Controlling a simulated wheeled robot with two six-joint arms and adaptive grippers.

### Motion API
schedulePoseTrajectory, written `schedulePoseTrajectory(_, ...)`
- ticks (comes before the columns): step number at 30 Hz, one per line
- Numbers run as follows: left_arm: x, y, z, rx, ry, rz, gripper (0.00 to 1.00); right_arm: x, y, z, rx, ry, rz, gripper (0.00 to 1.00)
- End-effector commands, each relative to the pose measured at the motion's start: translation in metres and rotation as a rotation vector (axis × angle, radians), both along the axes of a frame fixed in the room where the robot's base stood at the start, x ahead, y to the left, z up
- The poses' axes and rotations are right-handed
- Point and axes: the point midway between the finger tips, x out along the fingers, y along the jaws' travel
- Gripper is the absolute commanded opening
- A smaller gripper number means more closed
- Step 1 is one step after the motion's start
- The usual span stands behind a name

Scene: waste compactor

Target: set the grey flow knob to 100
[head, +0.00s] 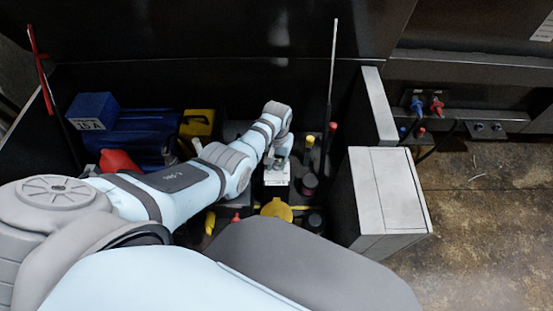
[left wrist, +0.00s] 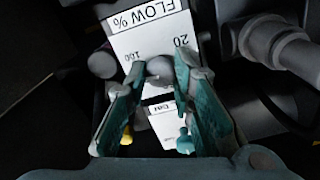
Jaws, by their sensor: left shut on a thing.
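The grey flow knob (left wrist: 159,66) is a round grey cap in the left wrist view, in front of a white plate (left wrist: 150,28) marked FLOW %. The plate shows 100 left of the knob and 20 to its right, upside down in this view. My left gripper (left wrist: 160,76) has its teal-padded fingers on both sides of the knob, closed on it. No pointer on the knob can be made out. In the head view my left gripper (head: 279,160) reaches down to the white plate (head: 277,177), and the knob is hidden there. My right gripper is not in view.
Yellow-topped (head: 309,142) and red-topped (head: 333,127) parts stand close right of the plate, by a tall thin rod (head: 332,75). A yellow cap (head: 277,209) is in front. A grey box (head: 388,198) stands right. In the left wrist view, a grey pipe fitting (left wrist: 280,45) is close by.

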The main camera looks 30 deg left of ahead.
Motion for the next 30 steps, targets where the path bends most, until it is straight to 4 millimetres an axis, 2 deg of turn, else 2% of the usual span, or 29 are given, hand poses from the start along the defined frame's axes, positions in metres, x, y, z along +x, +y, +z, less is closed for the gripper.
schedulePoseTrajectory(6, 0.0, 0.0006, 0.001, 0.001, 0.001, -0.169, 0.0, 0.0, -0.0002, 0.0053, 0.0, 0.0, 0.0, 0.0)
schedulePoseTrajectory(15, 0.0, 0.0005, 0.0002, 0.001, 0.0, -0.318, 0.0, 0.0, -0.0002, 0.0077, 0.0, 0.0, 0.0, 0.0)
schedulePoseTrajectory(30, -0.0001, 0.0004, -0.0002, 0.0, 0.001, -0.361, 0.0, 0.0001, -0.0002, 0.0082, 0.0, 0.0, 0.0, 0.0)
